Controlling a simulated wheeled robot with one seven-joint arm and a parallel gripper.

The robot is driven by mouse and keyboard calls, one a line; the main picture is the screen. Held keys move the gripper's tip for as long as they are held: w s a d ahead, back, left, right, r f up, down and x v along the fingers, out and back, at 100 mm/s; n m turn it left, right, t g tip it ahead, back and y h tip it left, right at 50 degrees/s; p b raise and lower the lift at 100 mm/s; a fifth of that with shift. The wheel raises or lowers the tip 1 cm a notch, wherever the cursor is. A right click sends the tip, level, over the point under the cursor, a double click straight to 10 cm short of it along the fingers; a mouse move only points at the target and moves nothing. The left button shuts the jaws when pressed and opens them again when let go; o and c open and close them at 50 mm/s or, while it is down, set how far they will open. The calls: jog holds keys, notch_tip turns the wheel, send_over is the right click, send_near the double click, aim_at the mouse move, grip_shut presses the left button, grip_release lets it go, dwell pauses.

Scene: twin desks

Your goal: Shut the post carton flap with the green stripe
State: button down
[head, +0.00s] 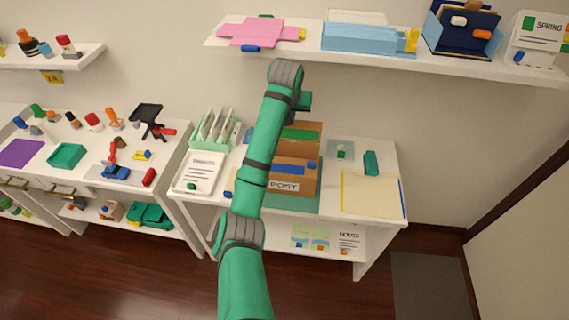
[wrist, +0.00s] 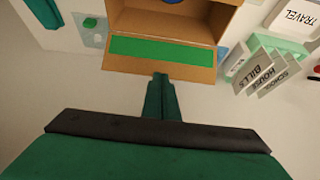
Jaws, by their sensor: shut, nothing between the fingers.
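The brown post carton (head: 301,187), labelled POST, stands on the right desk, partly behind my arm. Its flap with the green stripe (head: 302,134) is at the far side. In the wrist view this flap (wrist: 161,50) hangs outward, open, and the carton's inside (wrist: 165,22) shows above it. A blue-striped part (head: 293,168) is at the carton's near side. My gripper (wrist: 160,78) is shut and empty, its tips just beyond the flap's outer edge; I cannot tell whether they touch. In the head view my wrist is behind the carton, and the fingers are hard to make out.
A loaded wall shelf (head: 390,58) hangs above.

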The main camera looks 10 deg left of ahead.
jog(key=s, duration=0.2)
jog(key=shift+s+a, duration=0.1)
jog(key=shift+s, duration=0.2)
dwell(0.4)
jog(key=shift+s, duration=0.6)
jog(key=shift+f, duration=0.1)
